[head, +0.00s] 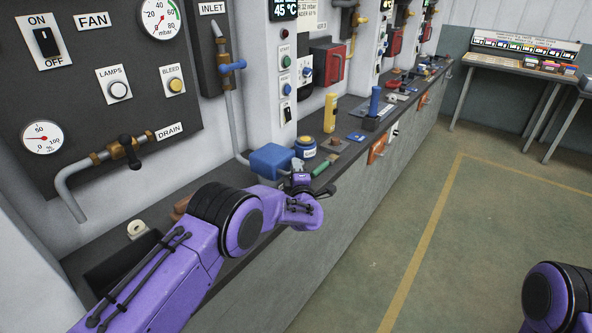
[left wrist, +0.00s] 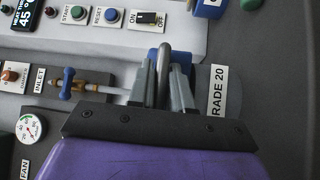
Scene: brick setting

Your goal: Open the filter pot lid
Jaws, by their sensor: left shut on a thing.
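A blue block-shaped body (head: 271,160), which looks like the filter pot, sits on the bench ledge below the wall panel. My left gripper (head: 299,184) is right beside it, its fingers mostly hidden by my wrist. In the left wrist view my left gripper (left wrist: 164,88) is shut on a rounded grey metal bar (left wrist: 166,60), which looks like the lid handle. A little of the blue body (left wrist: 153,54) shows behind the fingers. I cannot tell whether the lid is raised. My right gripper is out of view; only part of my right arm shows at the bottom right.
A blue jar with a yellow lid (head: 305,147), a green-handled tool (head: 323,168) and a yellow cylinder (head: 330,113) stand or lie along the bench. The drain valve (head: 127,152) and pipe jut from the panel. The floor (head: 462,220) at right is clear.

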